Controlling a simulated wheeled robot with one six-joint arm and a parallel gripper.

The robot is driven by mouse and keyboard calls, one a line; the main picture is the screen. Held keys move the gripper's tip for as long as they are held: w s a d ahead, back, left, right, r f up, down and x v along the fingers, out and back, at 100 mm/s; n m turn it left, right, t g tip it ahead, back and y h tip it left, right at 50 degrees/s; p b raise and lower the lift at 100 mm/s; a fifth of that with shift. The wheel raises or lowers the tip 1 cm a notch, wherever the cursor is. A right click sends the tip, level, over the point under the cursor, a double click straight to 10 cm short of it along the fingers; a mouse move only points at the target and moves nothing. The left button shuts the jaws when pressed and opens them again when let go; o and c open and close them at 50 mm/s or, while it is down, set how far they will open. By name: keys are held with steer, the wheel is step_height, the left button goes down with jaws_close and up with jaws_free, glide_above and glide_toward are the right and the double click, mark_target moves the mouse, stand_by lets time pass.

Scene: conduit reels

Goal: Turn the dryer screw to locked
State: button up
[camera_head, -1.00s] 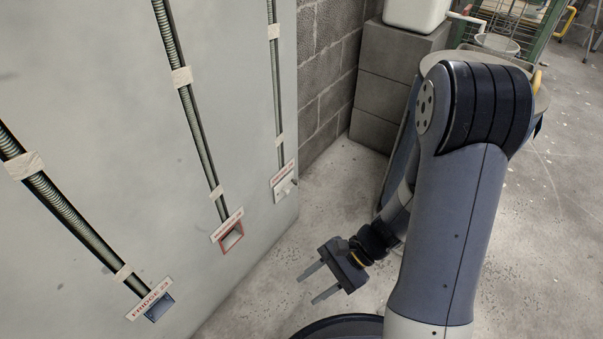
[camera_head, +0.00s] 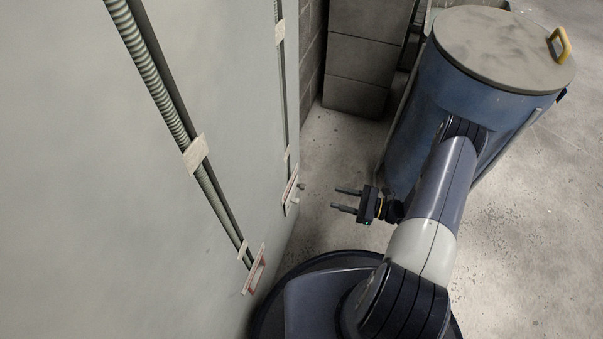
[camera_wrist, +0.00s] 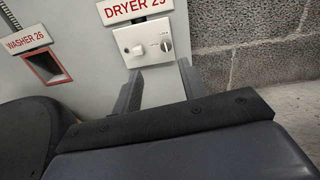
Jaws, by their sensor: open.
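The dryer screw (camera_wrist: 166,46) is a small round grey knob with a slot, on the right of a white plate (camera_wrist: 142,42) under a red "DRYER" label (camera_wrist: 134,7). The plate also carries a white switch on its left. In the head view the dryer plate (camera_head: 290,196) is seen almost edge-on at the wall's far end. My gripper (camera_head: 335,198) is open and empty, its fingers pointing left at the plate with a gap between. In the wrist view my gripper (camera_wrist: 158,70) has its fingers below the plate, one to each side.
A red-framed opening (camera_wrist: 47,66) labelled "WASHER 26" is left of the dryer plate. Conduits (camera_head: 160,85) run down the pale wall (camera_head: 80,200). A blue lidded drum (camera_head: 450,105) stands close behind my arm. Grey blocks (camera_head: 362,65) stand at the back. Floor (camera_head: 330,150) between is clear.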

mark_target(301, 186)
steer(key=b+x, duration=0.2)
steer(key=x, duration=0.8)
steer(key=shift+w+a+f+t, duration=0.2)
steer(key=shift+w+a+t, duration=0.1)
steer(key=shift+w, duration=0.25)
steer(key=shift+c, duration=0.2)
steer(key=shift+m, duration=0.3)
jaws_close()
